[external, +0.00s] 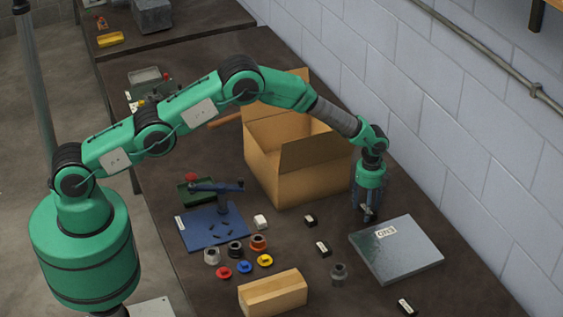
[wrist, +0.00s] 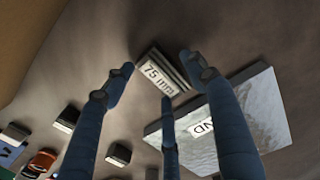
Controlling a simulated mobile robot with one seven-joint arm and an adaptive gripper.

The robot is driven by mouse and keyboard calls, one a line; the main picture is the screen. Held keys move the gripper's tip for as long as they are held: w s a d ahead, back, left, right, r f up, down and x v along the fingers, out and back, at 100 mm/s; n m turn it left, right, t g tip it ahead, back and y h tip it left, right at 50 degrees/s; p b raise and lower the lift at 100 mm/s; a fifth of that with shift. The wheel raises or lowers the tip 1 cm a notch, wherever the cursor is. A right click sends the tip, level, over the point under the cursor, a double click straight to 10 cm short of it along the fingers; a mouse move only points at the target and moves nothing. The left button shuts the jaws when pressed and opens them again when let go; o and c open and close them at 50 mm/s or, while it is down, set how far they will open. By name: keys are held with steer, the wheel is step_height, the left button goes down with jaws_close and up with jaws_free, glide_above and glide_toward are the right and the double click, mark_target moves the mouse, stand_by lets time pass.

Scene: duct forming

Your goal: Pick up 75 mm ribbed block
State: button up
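The 75 mm ribbed block (wrist: 158,75) shows in the wrist view as a dark block with ribbed sides and a pale "75 mm" label on its face. My gripper (wrist: 160,77) has three blue fingers, spread apart around the block, one at its left, one at its right and one at its near edge. I cannot tell whether any finger touches it. In the external view my gripper (external: 367,212) points down close to the table, between the cardboard box and the grey plate. The block is mostly hidden by the fingers there.
A grey plate (external: 395,255) labelled "END" lies just right of my gripper. An open cardboard box (external: 278,170) stands to its left. Smaller labelled blocks (external: 310,221) (external: 323,248) lie nearby. A wooden block (external: 272,293) lies at the front. The wall runs along the right.

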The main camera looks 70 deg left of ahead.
jaws_close()
steer(key=shift+r, duration=0.15)
step_height(320, 180, up, 10)
stand_by(0.7)
stand_by(0.5)
